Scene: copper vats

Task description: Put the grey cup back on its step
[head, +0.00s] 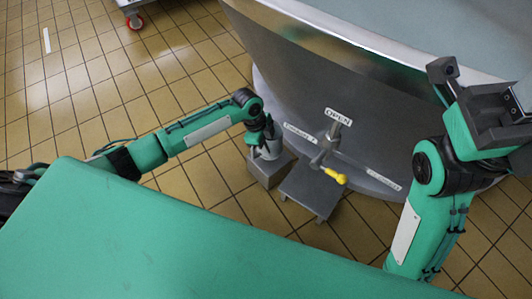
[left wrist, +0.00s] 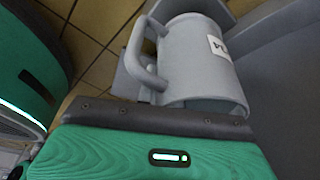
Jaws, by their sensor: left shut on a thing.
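The grey cup (head: 271,150) is at my left gripper (head: 265,136), low beside the vat in the head view. My left gripper is shut on it. In the left wrist view the cup (left wrist: 198,68) fills the upper middle, with its handle to the left and a white label on its side. The grey step (head: 268,172) is a small block directly below the cup in the head view. I cannot tell whether the cup's base touches it. My right gripper (head: 482,105) is raised at the far right; its finger state is unclear.
The large metal vat (head: 310,85) rises behind the cup. Its tap (head: 325,150) with a yellow handle (head: 334,176) sticks out to the right of the cup, above a low grey stand (head: 313,190). Tiled floor (head: 90,100) lies open to the left.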

